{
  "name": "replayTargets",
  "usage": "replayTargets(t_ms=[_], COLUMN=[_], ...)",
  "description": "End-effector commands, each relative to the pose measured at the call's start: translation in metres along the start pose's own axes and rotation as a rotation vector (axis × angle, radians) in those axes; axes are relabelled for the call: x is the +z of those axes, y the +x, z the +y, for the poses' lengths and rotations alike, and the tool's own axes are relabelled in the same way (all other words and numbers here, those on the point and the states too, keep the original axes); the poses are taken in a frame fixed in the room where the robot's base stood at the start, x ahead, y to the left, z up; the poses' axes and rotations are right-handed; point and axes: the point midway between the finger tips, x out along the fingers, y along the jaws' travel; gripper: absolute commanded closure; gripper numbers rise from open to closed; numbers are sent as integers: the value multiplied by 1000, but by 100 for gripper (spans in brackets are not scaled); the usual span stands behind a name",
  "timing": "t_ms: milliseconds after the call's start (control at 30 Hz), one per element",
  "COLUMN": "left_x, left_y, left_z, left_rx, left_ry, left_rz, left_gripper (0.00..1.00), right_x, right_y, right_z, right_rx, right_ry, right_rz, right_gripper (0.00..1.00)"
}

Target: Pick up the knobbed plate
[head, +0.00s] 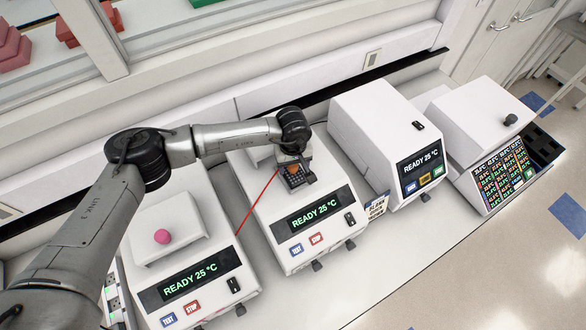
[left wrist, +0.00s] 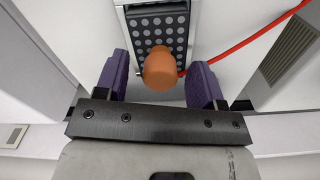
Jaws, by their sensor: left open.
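An orange knob (left wrist: 160,70) stands up in front of a dark block with rows of grey dots (left wrist: 158,27) in the left wrist view. I cannot tell where the plate under the knob ends and the block begins. My left gripper (left wrist: 163,80) is open, with one purple finger on each side of the knob and a gap at both sides. It also shows over that cycler in the head view (head: 296,176). My right gripper is not in view.
The second cycler (head: 322,234) reads READY 25 °C. A pink-knobbed cycler (head: 163,255) stands left, and two white machines (head: 375,130) (head: 480,115) stand right. A red cord (head: 257,203) runs beside my gripper. The bench front (head: 350,285) is clear.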

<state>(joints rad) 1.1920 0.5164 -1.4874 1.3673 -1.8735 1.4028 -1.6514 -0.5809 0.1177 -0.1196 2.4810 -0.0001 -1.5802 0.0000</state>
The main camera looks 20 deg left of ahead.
Motion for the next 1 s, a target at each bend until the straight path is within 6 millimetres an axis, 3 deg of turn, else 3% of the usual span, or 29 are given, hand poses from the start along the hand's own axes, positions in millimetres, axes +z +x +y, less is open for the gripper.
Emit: replayTargets(t_ms=[267,900,1000], left_x=[0,0,0], left_y=[2,1,1], left_z=[0,0,0], left_rx=[0,1,1], left_ry=[0,0,0], left_rz=[0,1,1], left_gripper=[37,98,99], right_x=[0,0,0], right_y=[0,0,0], right_z=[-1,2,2], right_rx=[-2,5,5], right_ry=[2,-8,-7], right_rz=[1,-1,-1], right_gripper=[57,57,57])
